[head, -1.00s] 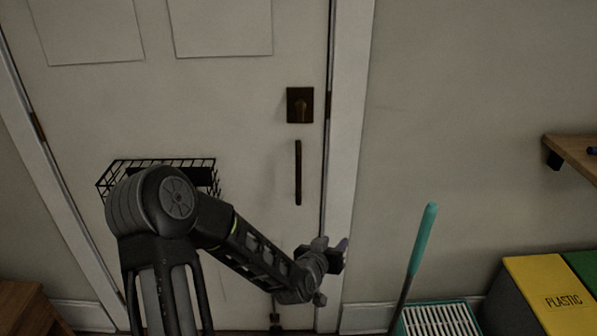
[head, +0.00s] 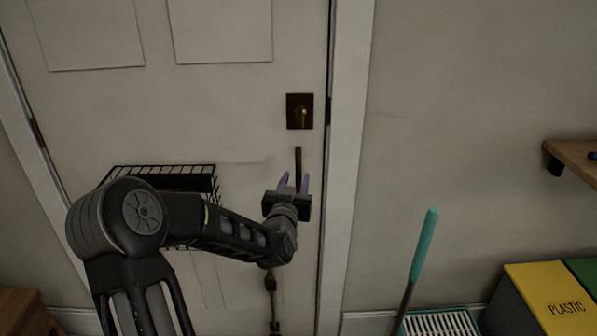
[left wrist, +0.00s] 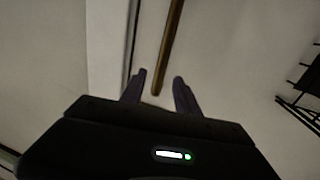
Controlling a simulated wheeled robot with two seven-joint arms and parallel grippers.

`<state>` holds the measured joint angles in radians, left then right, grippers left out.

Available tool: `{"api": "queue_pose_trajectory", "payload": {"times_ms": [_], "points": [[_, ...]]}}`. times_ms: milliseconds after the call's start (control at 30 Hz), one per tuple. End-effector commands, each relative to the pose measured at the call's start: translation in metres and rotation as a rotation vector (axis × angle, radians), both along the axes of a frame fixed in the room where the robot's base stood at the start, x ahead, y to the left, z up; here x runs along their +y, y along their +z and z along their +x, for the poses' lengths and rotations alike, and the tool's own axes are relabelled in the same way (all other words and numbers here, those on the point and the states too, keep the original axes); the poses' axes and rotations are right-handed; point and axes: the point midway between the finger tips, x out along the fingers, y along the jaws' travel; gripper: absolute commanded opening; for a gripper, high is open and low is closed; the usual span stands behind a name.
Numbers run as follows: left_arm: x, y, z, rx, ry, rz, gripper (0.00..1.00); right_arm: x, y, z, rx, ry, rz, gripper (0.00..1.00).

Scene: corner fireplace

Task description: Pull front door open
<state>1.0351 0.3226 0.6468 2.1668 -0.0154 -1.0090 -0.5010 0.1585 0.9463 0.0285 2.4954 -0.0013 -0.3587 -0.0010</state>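The front door (head: 120,110) is white and looks shut in its frame. A dark vertical bar handle (head: 298,160) is on its right side, below a dark lock plate (head: 300,111). My left gripper (head: 294,182) is open, its two purple fingers pointing up at the handle's lower part. In the left wrist view the handle (left wrist: 170,50) runs down to between the open fingertips (left wrist: 160,82), with gaps on both sides. I cannot tell whether the fingers touch it. My right gripper is not in view.
A black wire basket (head: 160,172) is on the door, behind my left arm. Right of the door frame stand a teal-handled mop (head: 424,245) with its bucket (head: 440,322), a yellow plastic bin (head: 548,290) and a wooden shelf (head: 575,160). A wooden piece (head: 30,312) is at lower left.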

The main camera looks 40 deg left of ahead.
Motion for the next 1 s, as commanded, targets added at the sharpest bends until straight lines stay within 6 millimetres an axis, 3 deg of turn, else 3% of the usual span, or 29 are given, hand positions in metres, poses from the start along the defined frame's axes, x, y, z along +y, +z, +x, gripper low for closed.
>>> {"api": "queue_pose_trajectory", "payload": {"times_ms": [300, 633, 1000], "points": [[0.018, 0.0, 0.038, 0.0, -0.001, -0.002, 0.38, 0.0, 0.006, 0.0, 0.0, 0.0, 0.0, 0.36], [0.02, 0.0, 0.042, 0.0, -0.001, 0.0, 0.38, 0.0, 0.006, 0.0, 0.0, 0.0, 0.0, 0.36], [0.02, 0.0, 0.042, 0.001, -0.001, 0.0, 0.08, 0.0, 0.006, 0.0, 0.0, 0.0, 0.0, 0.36]]}}
